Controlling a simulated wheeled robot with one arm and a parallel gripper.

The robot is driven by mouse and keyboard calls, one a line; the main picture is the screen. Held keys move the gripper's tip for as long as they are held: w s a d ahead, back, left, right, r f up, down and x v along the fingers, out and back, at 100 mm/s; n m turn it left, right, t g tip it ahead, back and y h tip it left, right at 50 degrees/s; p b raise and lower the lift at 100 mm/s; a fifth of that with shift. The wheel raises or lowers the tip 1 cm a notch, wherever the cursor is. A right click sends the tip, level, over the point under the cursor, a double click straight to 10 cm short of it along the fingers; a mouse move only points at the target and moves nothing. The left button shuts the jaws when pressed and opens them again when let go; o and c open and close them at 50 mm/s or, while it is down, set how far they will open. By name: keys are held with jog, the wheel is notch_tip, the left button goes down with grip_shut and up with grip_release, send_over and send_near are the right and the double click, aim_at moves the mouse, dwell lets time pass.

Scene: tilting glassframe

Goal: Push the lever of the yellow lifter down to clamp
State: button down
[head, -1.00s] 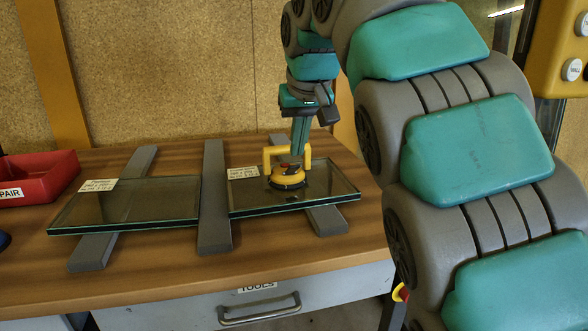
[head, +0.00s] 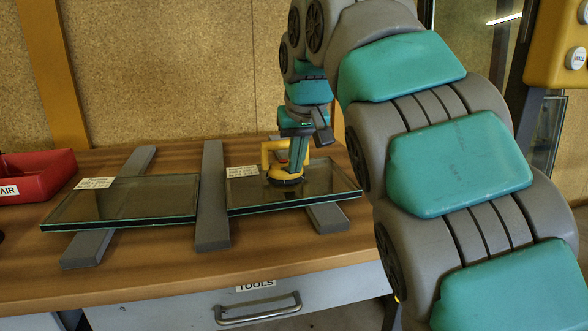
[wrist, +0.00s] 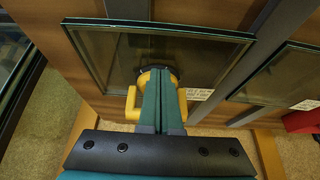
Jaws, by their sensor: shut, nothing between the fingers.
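The yellow lifter (head: 285,179) stands on the right glass pane (head: 335,183), with its round base on the glass and its handle upright. It also shows in the wrist view (wrist: 131,108), largely covered by my fingers. My gripper (head: 296,168) is shut and empty, pointing down right over the lifter, with the fingertips at its middle. In the wrist view my gripper (wrist: 158,72) has both fingers side by side over the yellow base. The lever is hidden or too small to make out, and I cannot tell whether the fingers touch it.
A left glass pane (head: 130,200) with a label lies on grey bars (head: 213,225) on the wooden bench (head: 250,262). A red bin (head: 40,175) stands at the far left. A drawer marked TOOLS (head: 255,300) is below the bench top.

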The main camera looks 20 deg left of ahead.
jog(key=shift+f, duration=0.85)
jog(key=shift+r, duration=0.15)
jog(key=shift+s+d+r+b, duration=0.3)
jog(key=shift+s+d, duration=0.1)
jog(key=shift+s, duration=0.25)
jog(key=shift+s+d+r+b, duration=0.15)
jog(key=shift+s+d+r, duration=0.15)
jog(key=shift+s, duration=0.3)
jog(key=v, duration=0.7)
jog(key=shift+s+r, duration=0.15)
jog(key=shift+r, duration=0.1)
jog(key=shift+d, duration=0.2)
